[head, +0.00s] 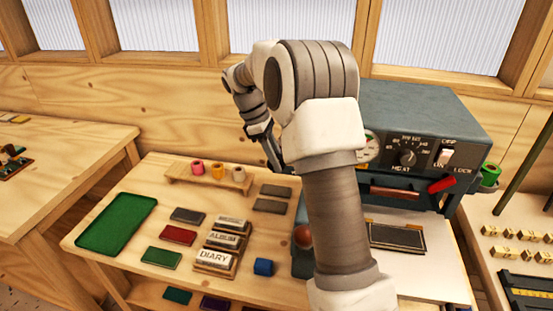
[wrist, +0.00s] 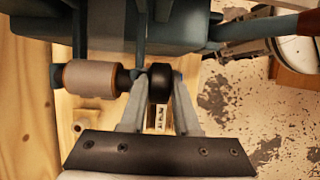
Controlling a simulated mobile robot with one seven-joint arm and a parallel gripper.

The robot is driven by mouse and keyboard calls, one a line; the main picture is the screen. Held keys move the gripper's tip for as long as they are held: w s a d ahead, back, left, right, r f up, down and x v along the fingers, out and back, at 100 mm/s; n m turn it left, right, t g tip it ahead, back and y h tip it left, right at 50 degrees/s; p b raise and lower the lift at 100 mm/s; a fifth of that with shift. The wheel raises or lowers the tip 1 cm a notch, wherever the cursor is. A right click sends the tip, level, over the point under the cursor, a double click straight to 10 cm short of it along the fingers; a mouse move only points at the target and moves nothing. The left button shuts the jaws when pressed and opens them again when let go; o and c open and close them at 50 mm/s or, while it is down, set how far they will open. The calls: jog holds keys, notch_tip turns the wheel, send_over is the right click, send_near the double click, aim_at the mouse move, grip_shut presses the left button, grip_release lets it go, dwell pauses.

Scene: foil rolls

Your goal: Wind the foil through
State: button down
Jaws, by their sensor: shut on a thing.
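In the wrist view my gripper (wrist: 159,80) is shut on a black knob (wrist: 160,86), with one finger on each side of it. The knob sits on a shaft in line with a pale grey roll (wrist: 92,79) with a brownish edge, left of the fingers. In the head view the dark blue-grey machine (head: 415,105) stands at the right, partly hidden by my arm. A green roll (head: 490,174) sits on its right side. My gripper's end (head: 273,160) shows only in part; the knob and grey roll are hidden there.
A green tray (head: 116,223), colored blocks and labelled pieces (head: 212,261) lie on the wooden table (head: 115,268).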

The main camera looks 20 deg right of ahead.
jog(key=shift+s+d+t+y, duration=0.15)
jog(key=shift+t+y, duration=0.25)
jog(key=shift+y, duration=0.3)
jog(key=shift+t+y, duration=0.4)
jog(key=shift+y, duration=0.1)
jog(key=c, duration=0.6)
grip_release()
jog(key=shift+c, duration=0.2)
notch_tip(320, 180, up, 17)
jog(key=w+a+p, duration=0.1)
jog(key=a, duration=0.1)
jog(key=shift+w+r+p, duration=0.15)
jog(key=shift+p, duration=0.2)
jog(key=shift+d, duration=0.1)
